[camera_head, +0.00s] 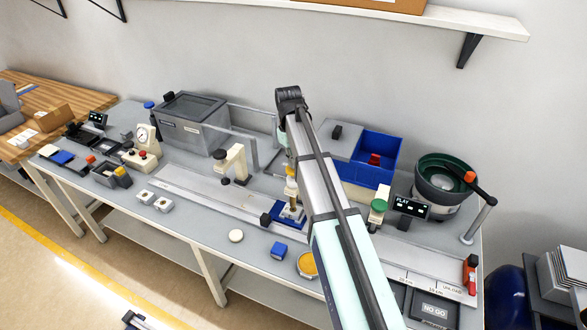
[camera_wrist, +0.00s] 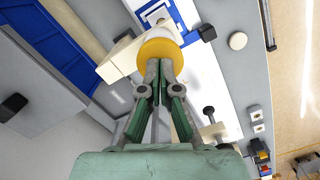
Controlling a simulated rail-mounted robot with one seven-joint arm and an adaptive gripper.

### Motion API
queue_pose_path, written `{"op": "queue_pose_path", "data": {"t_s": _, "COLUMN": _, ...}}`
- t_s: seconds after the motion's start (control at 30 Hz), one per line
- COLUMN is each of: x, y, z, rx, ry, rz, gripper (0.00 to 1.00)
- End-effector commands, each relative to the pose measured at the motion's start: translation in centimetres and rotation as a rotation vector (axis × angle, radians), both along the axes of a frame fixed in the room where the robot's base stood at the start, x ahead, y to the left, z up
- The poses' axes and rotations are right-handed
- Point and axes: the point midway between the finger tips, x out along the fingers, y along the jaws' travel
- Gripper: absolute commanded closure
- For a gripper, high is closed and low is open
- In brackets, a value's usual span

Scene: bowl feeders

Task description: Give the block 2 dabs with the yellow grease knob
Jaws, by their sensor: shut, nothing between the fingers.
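The yellow knob (camera_wrist: 160,48) is just beyond my fingertips in the wrist view, with a pale round part above it. In the head view the knob (camera_head: 291,187) shows as a small yellow piece beside my arm. My gripper (camera_wrist: 160,64) is shut and empty, with its tips at or against the knob; contact is hard to tell. A blue-edged holder (camera_head: 292,211) stands on the rail below the knob, and I cannot tell whether it holds the block. My arm hides part of this area.
A cream bracket (camera_wrist: 117,60) sits beside the knob. A cream post (camera_head: 234,160) with a black knob stands to the left. A blue bin (camera_head: 378,150) and green bowl feeder (camera_head: 447,180) stand at the right.

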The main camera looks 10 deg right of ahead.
Motion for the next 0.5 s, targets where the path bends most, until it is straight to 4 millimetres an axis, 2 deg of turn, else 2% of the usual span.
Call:
{"op": "queue_pose_path", "data": {"t_s": 0.33, "x": -0.1, "y": 0.0, "z": -2.8, "rx": 0.000, "ry": 0.002, "rz": 0.000, "gripper": 1.00}}
{"op": "queue_pose_path", "data": {"t_s": 0.5, "x": 0.0, "y": 0.0, "z": -2.5, "rx": 0.000, "ry": 0.001, "rz": 0.000, "gripper": 1.00}}
